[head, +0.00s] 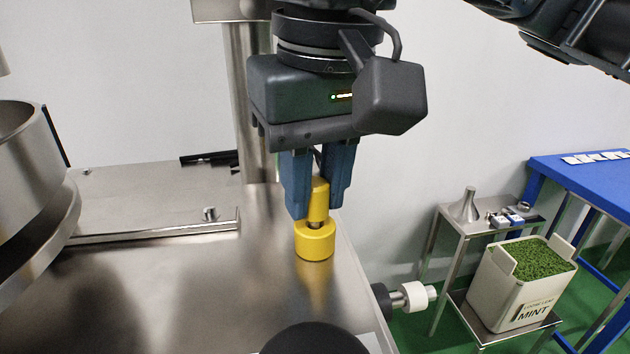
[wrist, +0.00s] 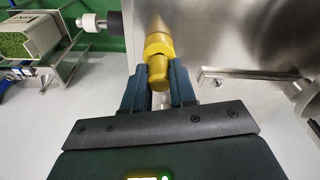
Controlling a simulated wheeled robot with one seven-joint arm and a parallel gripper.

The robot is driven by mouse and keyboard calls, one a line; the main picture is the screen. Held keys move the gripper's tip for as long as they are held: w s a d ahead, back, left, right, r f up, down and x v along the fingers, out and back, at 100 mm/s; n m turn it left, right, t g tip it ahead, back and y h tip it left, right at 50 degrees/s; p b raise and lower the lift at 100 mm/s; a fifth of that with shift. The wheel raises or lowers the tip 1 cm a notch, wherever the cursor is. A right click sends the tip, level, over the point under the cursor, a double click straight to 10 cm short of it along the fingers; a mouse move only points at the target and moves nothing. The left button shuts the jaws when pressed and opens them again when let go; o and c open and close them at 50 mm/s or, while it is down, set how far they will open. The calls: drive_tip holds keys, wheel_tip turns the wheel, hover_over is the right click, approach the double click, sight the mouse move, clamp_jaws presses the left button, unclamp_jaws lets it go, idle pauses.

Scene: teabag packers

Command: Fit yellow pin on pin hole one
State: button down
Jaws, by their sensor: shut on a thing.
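My gripper (head: 317,206) points straight down, its blue fingers shut on the yellow pin (head: 319,192). The pin stands upright between the fingers. Directly below it, a wider yellow collar (head: 315,244) sits at the steel surface, with a narrow metallic section between the two. I cannot tell whether the pin and collar are one piece or how far the pin is seated. In the wrist view, the pin (wrist: 158,72) shows between the fingertips, in line with the collar (wrist: 158,45). No open pin hole shows at this spot.
The steel machine top (head: 200,290) is mostly clear, with a rail and small knob (head: 209,213) at left. A large steel bowl (head: 25,150) stands far left. Beyond the right edge are a white-tipped knob (head: 415,295), a mint bin (head: 520,285) and a blue table (head: 590,175).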

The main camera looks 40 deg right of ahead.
sight(321, 217)
drive_tip(key=shift+f+b, duration=0.55)
drive_tip(key=shift+b, duration=0.1)
drive_tip(key=c, duration=0.8)
unclamp_jaws()
drive_tip(key=shift+s+a+r, duration=0.1)
drive_tip(key=shift+s+r, duration=0.1)
drive_tip(key=shift+r, duration=1.1)
drive_tip(key=shift+s+a+r, duration=0.1)
drive_tip(key=shift+s+r, duration=0.1)
drive_tip(key=shift+r, duration=1.1)
drive_tip(key=shift+s+r, duration=0.2)
drive_tip(key=shift+r, duration=1.1)
